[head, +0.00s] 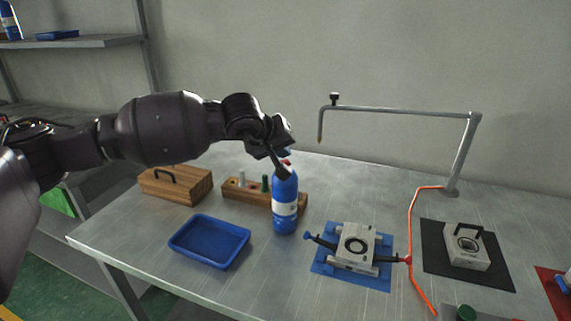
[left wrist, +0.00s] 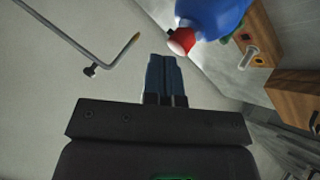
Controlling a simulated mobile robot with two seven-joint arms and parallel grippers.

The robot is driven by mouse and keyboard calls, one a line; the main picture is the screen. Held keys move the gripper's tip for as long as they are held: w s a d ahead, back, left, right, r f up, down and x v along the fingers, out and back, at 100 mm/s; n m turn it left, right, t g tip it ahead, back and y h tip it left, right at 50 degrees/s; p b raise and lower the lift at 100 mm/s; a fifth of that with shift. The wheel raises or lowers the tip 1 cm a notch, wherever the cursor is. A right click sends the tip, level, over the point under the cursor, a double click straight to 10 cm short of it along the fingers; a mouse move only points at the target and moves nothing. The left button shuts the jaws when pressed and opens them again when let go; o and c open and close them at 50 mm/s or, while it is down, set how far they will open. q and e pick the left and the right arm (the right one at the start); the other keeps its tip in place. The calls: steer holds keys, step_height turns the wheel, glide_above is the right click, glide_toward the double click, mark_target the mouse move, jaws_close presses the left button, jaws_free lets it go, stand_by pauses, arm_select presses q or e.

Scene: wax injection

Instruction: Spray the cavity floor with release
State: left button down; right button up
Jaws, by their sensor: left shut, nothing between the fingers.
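A blue spray bottle (head: 285,208) with a white label and a red tip stands upright on the metal table. Its red nozzle (left wrist: 181,40) shows close up at the top of the left wrist view. My left gripper (head: 284,172) is at the top of the bottle in the head view, partly covering it; its shut, empty fingers (left wrist: 165,80) point beside the nozzle in the left wrist view. I cannot tell whether they touch it. A grey mould block (head: 354,246) with a dark ring lies on a blue mat (head: 345,278). My right gripper is not in view.
A blue tray (head: 209,241), a wooden box (head: 175,184) and a wooden rack (head: 293,198) are left of and behind the bottle. A bent pipe arm (head: 400,112) rises behind the mould. Another handled block (head: 467,250) sits on a black mat (head: 436,267). An orange hose (head: 411,230) runs between the mats.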

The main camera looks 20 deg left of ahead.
arm_select(q)
steer(key=shift+f, duration=0.35)
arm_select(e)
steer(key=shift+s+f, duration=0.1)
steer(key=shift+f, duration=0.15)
arm_select(q)
steer(key=shift+r, duration=0.1)
steer(key=shift+r, duration=0.9)
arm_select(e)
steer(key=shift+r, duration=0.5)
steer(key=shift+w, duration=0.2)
arm_select(q)
step_height(320, 180, up, 6)
steer(key=p, duration=0.2)
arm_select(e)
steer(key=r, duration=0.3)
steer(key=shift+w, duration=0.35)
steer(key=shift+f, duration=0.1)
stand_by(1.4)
